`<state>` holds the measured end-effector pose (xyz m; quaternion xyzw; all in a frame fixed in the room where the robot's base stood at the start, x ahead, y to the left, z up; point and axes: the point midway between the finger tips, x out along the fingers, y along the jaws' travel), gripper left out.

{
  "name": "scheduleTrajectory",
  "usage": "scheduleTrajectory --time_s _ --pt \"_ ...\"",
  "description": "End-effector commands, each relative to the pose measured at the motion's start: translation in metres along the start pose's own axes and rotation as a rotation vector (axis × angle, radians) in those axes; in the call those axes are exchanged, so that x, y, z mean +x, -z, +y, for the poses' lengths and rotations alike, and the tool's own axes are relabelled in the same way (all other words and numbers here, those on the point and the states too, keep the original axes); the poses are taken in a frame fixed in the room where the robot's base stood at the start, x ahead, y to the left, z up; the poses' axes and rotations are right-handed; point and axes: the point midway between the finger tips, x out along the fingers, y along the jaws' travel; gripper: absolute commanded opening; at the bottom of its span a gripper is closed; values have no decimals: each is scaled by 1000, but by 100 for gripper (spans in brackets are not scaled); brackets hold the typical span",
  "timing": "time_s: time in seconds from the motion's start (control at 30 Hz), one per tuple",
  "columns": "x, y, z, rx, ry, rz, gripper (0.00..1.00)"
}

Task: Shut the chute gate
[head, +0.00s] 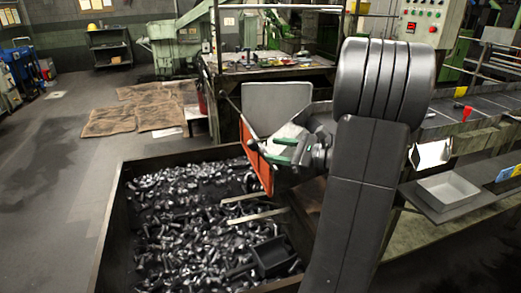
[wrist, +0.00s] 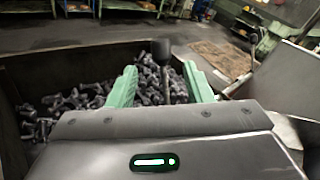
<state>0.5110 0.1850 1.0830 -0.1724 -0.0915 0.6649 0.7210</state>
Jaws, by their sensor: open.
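The chute (head: 278,105) is a grey sheet-metal trough above the bolt bin in the head view; its grey side also fills the right of the wrist view (wrist: 285,85). An orange-red plate (head: 257,160), which looks like the gate, stands on edge at the chute's lower left, over the bin. My gripper (head: 270,149) has green fingers and is open just right of this plate. In the wrist view, a black ball knob on a stem (wrist: 161,50) shows between and beyond the open fingertips (wrist: 160,76). I cannot tell whether they touch it. My arm hides the chute's right side.
A dark-walled bin (head: 112,215) full of loose bolts lies below, with a black scoop (head: 275,256) and two pale bars at its right. A grey tray (head: 447,190) sits on a side shelf at right. A control box (head: 432,24) stands behind.

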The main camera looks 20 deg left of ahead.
Motion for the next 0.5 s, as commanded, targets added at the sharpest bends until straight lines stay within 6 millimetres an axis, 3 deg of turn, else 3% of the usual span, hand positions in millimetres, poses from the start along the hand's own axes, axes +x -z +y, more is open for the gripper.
scheduleTrajectory --time_s 0.2,0.5 --pt "-29 1 0 1 1 1 46" --pt "-36 0 0 1 -1 1 46"
